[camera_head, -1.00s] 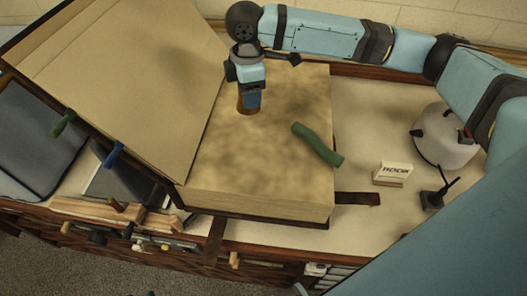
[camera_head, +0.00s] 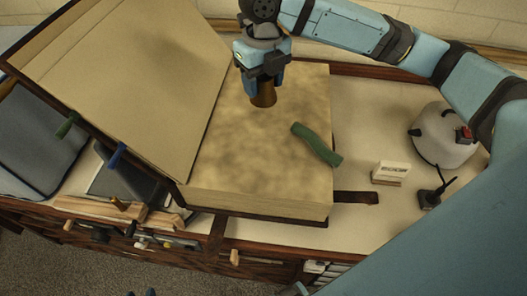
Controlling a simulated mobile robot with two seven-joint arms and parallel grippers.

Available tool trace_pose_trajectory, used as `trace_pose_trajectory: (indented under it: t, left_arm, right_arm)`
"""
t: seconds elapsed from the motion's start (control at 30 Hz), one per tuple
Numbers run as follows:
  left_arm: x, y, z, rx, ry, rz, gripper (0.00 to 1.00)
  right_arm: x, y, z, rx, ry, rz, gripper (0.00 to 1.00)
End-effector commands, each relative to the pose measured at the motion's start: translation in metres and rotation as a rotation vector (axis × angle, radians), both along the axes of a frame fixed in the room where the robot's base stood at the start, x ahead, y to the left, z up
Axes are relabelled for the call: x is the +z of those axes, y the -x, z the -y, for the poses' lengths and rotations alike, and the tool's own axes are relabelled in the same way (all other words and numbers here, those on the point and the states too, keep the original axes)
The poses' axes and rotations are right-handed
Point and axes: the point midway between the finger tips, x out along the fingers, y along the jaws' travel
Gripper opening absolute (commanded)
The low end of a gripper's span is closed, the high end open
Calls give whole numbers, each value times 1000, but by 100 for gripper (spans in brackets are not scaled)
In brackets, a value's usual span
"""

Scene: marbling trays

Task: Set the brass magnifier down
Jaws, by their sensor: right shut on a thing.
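My right gripper (camera_head: 264,88) is over the mottled page of a large open book (camera_head: 265,198). It is shut on a small brass-brown piece, the brass magnifier (camera_head: 264,97), which points down beneath the fingers. Most of the magnifier is hidden by the gripper, and I cannot tell whether it touches the page. Small dark blue tips (camera_head: 145,293) at the bottom edge may belong to my left gripper; too little of them shows to tell its state.
A curved green object (camera_head: 317,145) lies on the page, right of the gripper. A small white sign (camera_head: 389,172), a dark stand (camera_head: 432,194) and a pale round device (camera_head: 443,136) stand on the counter at right. The near part of the page is clear.

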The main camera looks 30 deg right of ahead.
Motion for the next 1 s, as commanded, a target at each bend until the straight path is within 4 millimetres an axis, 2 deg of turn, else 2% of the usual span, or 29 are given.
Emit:
trace_pose_trajectory:
  t: [0.17, 0.27, 0.6, 0.7, 1.0]
  left_arm:
    - [1, 0, 0, -1, 1, 0, 43]
    - [1, 0, 0, -1, 1, 0, 43]
    - [1, 2, 0, -1, -1, -6, 43]
    - [1, 2, 0, -1, -1, -6, 43]
    - [2, 2, 0, -1, -1, -6, 43]
  right_arm:
    - [-7, 2, 1, 68, 1, -1, 25]
    - [-27, 3, 1, 69, 2, -3, 25]
    - [-118, 3, 1, 69, 2, -3, 25]
    - [-137, 3, 1, 68, 1, -1, 25]
    - [-163, 2, 0, 69, 1, 0, 25]
